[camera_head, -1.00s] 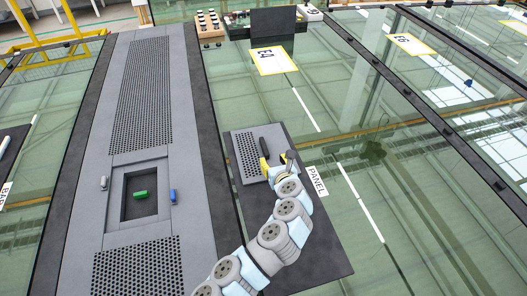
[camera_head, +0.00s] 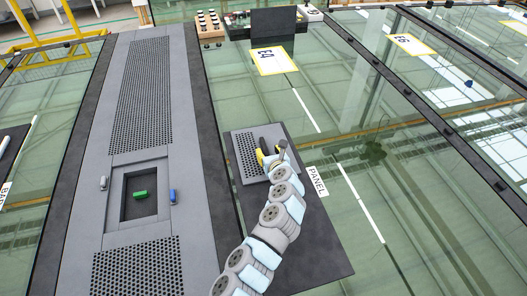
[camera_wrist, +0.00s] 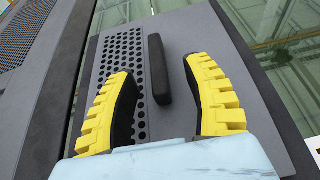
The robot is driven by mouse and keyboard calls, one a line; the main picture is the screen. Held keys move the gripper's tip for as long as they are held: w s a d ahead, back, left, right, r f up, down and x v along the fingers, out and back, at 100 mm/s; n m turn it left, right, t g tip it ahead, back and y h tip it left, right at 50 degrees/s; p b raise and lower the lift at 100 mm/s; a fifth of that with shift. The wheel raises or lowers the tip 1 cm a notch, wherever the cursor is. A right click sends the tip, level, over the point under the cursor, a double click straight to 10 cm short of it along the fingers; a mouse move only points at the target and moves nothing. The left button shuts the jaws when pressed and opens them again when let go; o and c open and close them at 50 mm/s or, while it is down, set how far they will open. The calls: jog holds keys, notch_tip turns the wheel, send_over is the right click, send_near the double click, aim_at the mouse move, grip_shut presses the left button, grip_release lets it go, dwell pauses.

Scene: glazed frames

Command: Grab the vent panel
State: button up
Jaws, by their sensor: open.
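The vent panel (camera_head: 246,167) is a grey plate with a perforated area, lying on a dark mat (camera_head: 300,238) on the glass floor. The panel fills much of the wrist view (camera_wrist: 185,36), where its black bar handle (camera_wrist: 158,68) stands between my fingers. My gripper (camera_head: 266,157) is over the panel with its yellow fingers apart. In the wrist view my gripper (camera_wrist: 160,90) is open, one finger on each side of the handle. I cannot tell whether the fingers touch the panel.
A grey walkway with perforated sections (camera_head: 143,95) runs at the left. It has a square opening (camera_head: 139,193) with a green piece (camera_head: 140,195) inside and a blue piece (camera_head: 173,196) beside it. A "PANEL" label (camera_head: 316,181) lies right of the mat. Clear glass extends right.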

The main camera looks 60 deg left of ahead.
aim_at(265, 147)
jog(key=shift+s+x, duration=0.15)
jog(key=shift+x, duration=0.7)
jog(key=shift+s+x, duration=0.1)
jog(key=shift+x, duration=0.7)
jog(key=shift+w+a+f, duration=0.15)
jog(key=shift+a+f, duration=0.05)
jog(key=shift+a, duration=0.1)
jog(key=shift+a+f+b, duration=0.3)
jog(key=shift+a+b, duration=0.05)
jog(key=shift+a, duration=0.15)
jog(key=shift+w, duration=0.1)
grip_shut()
